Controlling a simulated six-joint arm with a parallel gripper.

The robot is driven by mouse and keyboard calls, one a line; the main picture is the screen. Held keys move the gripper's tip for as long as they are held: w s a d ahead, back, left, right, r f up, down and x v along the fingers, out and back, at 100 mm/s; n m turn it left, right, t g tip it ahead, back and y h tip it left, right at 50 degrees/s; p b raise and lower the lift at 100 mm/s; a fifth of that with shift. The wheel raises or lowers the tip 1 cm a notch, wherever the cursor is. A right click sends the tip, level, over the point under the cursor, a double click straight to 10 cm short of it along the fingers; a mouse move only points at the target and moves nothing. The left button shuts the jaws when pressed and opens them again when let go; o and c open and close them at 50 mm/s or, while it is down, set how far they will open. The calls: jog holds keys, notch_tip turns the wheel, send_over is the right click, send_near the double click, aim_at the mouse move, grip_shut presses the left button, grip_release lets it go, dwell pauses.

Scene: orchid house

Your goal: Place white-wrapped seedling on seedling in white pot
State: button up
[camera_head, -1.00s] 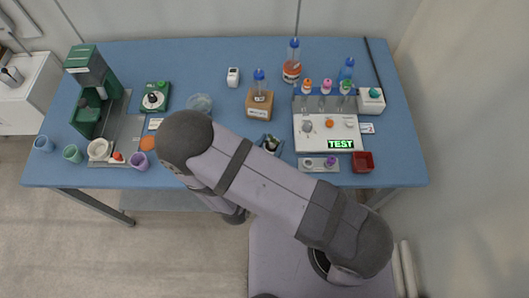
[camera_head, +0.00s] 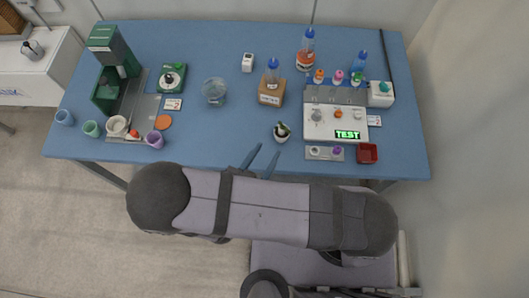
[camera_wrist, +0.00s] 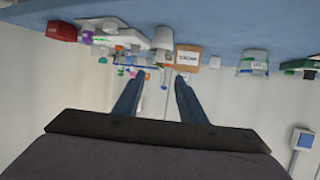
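A small white pot (camera_head: 282,138) stands on the blue table near its front edge, in the middle. A dark green seedling with a pale patch (camera_head: 282,129) shows at its top. At this size I cannot tell whether this is one seedling or a white-wrapped one on another. My gripper (camera_head: 268,150) is just in front of the pot, near the front edge, its two fingers apart and nothing between them. In the wrist view my gripper (camera_wrist: 159,76) is also open and empty, and the whitish pot (camera_wrist: 163,36) shows past the fingertips.
A white panel reading TEST (camera_head: 330,123) and a red tray (camera_head: 367,153) are to the right. The table between pot and beaker is clear.

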jog(key=shift+s+a, duration=0.1)
jog(key=shift+s, duration=0.1)
jog(key=w+a+f+g+y, duration=0.1)
jog(key=w+a+g+y, duration=0.3)
jog(key=w+a+g, duration=0.25)
notch_tip(320, 180, up, 5)
jog(key=w+d+n+g+y, duration=0.1)
jog(key=w+g+y, duration=0.1)
jog(key=y, duration=0.1)
jog(key=s+d+r+n+g+h, duration=0.1)
jog(key=s+d+r, duration=0.3)
jog(key=d, duration=0.7)
jog(key=s+d+r+n+g, duration=0.2)
jog(key=s+d+r+g, duration=0.1)
jog(key=d, duration=0.8)
notch_tip(320, 180, up, 2)
jog(key=shift+s+d+r+h, duration=0.15)
jog(key=shift+s+d+h, duration=0.2)
jog(key=shift+s, duration=0.3)
jog(key=shift+g, duration=0.25)
